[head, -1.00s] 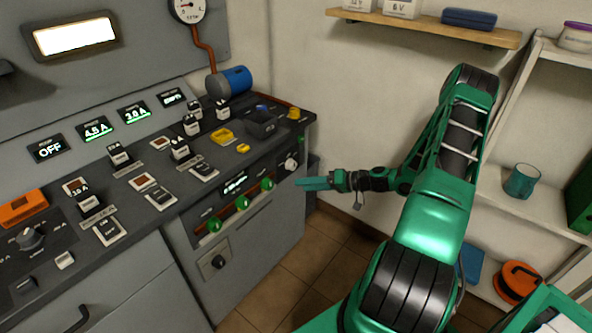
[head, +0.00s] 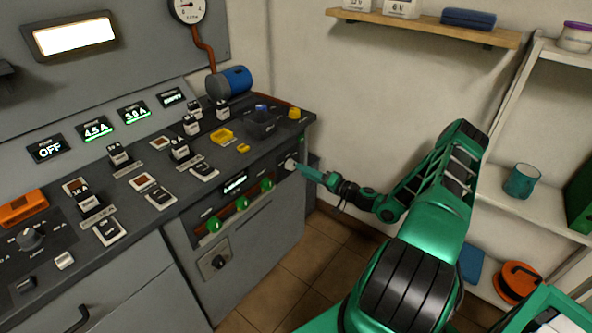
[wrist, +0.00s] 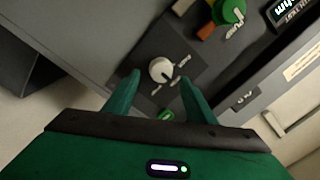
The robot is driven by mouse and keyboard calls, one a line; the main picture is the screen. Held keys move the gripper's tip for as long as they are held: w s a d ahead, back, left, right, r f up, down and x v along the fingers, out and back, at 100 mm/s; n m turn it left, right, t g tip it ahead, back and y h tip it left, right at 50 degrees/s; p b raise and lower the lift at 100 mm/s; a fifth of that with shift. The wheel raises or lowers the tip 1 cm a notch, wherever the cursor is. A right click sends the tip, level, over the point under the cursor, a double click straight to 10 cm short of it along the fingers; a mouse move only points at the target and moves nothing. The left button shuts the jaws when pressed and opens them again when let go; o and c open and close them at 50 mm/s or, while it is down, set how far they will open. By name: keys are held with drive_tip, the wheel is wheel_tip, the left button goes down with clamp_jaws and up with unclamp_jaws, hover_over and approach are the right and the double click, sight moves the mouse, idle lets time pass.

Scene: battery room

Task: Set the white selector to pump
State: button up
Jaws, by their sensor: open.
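The white selector (wrist: 162,70) is a round knob on a dark plate on the cabinet front, with small labels around it that I cannot read surely. In the head view the white selector (head: 290,164) is at the right end of the front panel, just beyond my fingertips. My gripper (wrist: 157,88) is open, with its two green fingers pointing at the selector, one to each side in the picture. I cannot tell whether the fingers reach around it. In the head view my gripper (head: 303,169) comes from the right.
Green knobs (head: 241,202) sit left of the selector on the same panel, and one green knob (wrist: 229,11) shows in the wrist view. A dark rotary switch (head: 218,262) is lower down. The floor (head: 300,262) before the cabinet is clear.

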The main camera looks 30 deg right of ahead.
sight(291, 165)
drive_tip(key=shift+x, duration=2.15)
drive_tip(key=c, duration=1)
